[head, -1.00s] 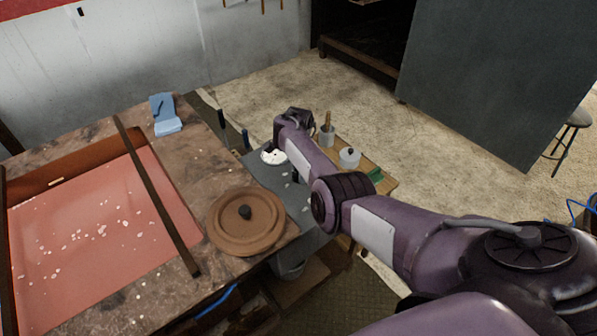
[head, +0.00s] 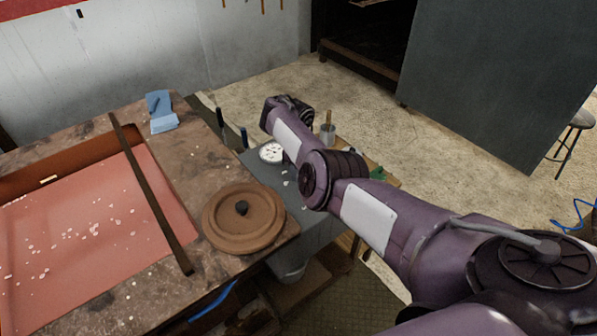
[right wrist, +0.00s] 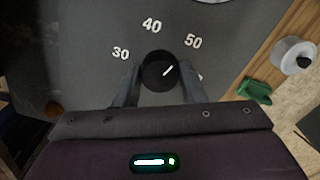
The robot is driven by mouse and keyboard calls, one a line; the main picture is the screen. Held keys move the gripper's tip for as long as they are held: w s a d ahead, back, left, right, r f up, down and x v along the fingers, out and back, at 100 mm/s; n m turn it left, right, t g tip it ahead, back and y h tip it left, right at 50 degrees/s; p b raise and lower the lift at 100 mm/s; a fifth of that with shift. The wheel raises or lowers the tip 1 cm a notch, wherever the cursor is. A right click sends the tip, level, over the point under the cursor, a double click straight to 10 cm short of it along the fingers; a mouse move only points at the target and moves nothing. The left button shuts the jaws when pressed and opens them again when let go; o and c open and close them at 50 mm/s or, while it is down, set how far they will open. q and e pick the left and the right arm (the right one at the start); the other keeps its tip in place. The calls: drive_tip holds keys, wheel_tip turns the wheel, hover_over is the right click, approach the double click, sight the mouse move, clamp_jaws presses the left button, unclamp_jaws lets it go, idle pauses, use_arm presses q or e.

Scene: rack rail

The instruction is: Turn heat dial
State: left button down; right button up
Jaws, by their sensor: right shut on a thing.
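The heat dial (right wrist: 160,66) is a round black knob on a dark grey panel (right wrist: 90,70), seen in the right wrist view. Its white pointer line slants to the upper right, toward the number 50. White numbers 30, 40 and 50 arc above the knob; another mark at the lower right is mostly hidden by a finger. My right gripper (right wrist: 158,82) has one finger on each side of the knob and is shut on it. In the head view my right arm covers the dial and the fingers. My left gripper is out of view.
A white round gauge (head: 271,152) sits on the panel beside my right arm. A brown round lid (head: 260,225) with a dark knob and a red tray (head: 100,240) are on the bench to the left. A lidded pot (right wrist: 293,54) and a green cloth (right wrist: 255,91) lie right of the panel.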

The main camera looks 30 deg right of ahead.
drive_tip(key=shift+m+b, duration=0.45)
drive_tip(key=shift+m, duration=0.45)
drive_tip(key=shift+r, duration=0.1)
drive_tip(key=o, duration=1)
wheel_tip(320, 180, up, 8)
drive_tip(key=shift+f+p, duration=0.1)
drive_tip(key=shift+p, duration=0.85)
drive_tip(key=shift+f, duration=0.1)
